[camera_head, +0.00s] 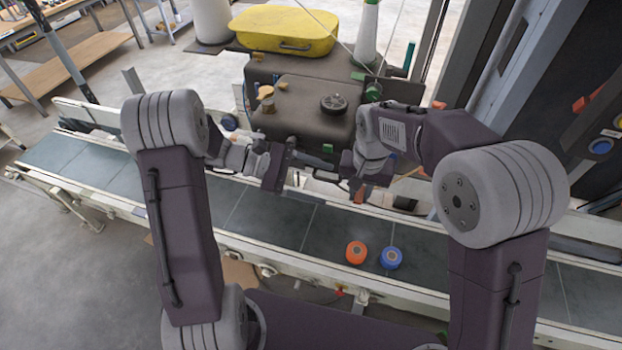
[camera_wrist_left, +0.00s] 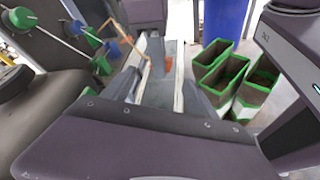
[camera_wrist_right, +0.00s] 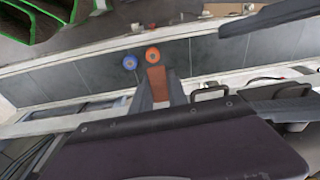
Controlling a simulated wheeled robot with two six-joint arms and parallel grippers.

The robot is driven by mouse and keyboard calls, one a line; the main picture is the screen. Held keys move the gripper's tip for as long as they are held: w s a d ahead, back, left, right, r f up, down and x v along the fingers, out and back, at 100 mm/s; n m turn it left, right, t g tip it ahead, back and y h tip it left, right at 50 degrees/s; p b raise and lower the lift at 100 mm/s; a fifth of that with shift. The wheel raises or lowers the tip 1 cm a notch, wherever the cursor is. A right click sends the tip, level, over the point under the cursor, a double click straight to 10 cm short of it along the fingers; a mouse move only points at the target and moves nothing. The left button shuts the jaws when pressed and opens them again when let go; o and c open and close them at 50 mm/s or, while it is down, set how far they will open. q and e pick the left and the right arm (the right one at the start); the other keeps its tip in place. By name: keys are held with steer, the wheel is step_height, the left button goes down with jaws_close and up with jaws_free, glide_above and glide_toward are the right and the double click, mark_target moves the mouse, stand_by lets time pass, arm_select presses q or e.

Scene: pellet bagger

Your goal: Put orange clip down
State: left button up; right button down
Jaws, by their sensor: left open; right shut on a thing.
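An orange clip (camera_wrist_right: 157,83) is held between the fingers of my right gripper (camera_wrist_right: 160,92); it looks brownish-orange in the right wrist view. In the head view, the orange clip (camera_head: 360,195) shows just below the right gripper (camera_head: 354,186), above the far side of the conveyor. My left gripper (camera_head: 312,163) is open, left of the right gripper over the conveyor's far edge. Its fingers show in the left wrist view (camera_wrist_left: 155,92), with nothing seen between them. Whether the clip touches anything below is hard to tell.
An orange roll (camera_head: 355,252) and a blue roll (camera_head: 391,258) sit side by side on the conveyor belt (camera_head: 265,215). A dark machine (camera_head: 300,110) with a yellow case (camera_head: 285,30) on top stands behind. Green-rimmed bins (camera_wrist_left: 225,75) stand beside the conveyor. The belt's left stretch is clear.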

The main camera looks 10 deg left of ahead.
mark_target(356, 194)
arm_select(q)
steer(key=x, duration=1)
steer(key=shift+d+f, duration=0.15)
steer(key=c, duration=1.4)
steer(key=o, duration=1.4)
steer(key=v, duration=1.2)
